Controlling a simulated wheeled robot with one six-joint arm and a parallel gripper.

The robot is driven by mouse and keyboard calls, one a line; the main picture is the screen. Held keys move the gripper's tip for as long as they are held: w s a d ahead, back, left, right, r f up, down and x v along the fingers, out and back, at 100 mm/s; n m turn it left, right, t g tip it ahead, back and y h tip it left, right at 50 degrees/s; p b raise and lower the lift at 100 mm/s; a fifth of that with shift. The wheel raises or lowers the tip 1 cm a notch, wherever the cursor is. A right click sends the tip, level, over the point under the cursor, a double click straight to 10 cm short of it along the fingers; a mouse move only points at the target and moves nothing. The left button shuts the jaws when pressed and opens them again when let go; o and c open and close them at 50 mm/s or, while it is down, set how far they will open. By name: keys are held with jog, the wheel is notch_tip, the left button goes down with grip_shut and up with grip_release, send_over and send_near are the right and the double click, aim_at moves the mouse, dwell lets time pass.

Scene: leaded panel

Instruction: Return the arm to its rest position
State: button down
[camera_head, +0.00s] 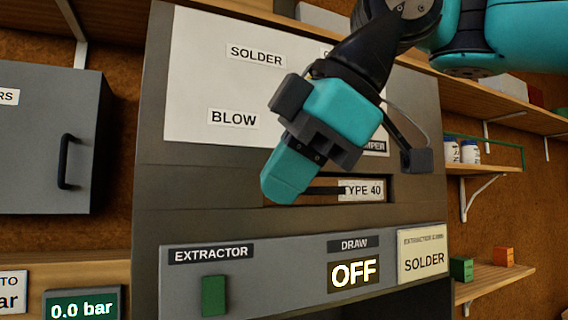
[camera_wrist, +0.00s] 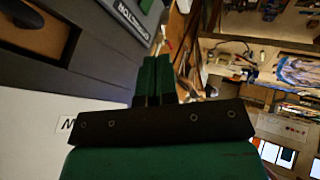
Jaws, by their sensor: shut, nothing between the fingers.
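My gripper (camera_head: 285,178) is teal and black and hangs in front of the grey extractor panel (camera_head: 155,190) in the head view. Its fingers are together and empty, pointing down and to the left. In the wrist view the two green-looking fingers (camera_wrist: 153,80) lie side by side with nothing between them. My arm comes in from the upper right. I cannot tell how far the fingertips are from the panel.
Below are a green EXTRACTOR button (camera_head: 214,296) and a DRAW display (camera_head: 354,273) reading OFF. A grey cabinet (camera_head: 40,140) with a black handle is at left. Wooden shelves at right hold white jars (camera_head: 470,152) and small green and orange blocks (camera_head: 503,257).

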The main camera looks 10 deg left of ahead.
dwell(0.3)
jog(key=s+d+f+m+h+b, duration=0.1)
jog(key=d+f+m, duration=0.4)
jog(key=f, duration=0.8)
jog(key=s+d+f+m+g+h+b, duration=0.1)
jog(key=s+d+f+m+b, duration=0.3)
jog(key=f, duration=0.9)
jog(key=s+d+f+m+g+b, duration=0.1)
jog(key=s+d+f+m+b, duration=0.2)
jog(key=d+f+m, duration=0.3)
jog(key=d+f+b, duration=0.1)
jog(key=d+f, duration=0.3)
jog(key=f, duration=0.3)
jog(key=shift+m+h, duration=0.3)
jog(key=shift+h, duration=0.1)
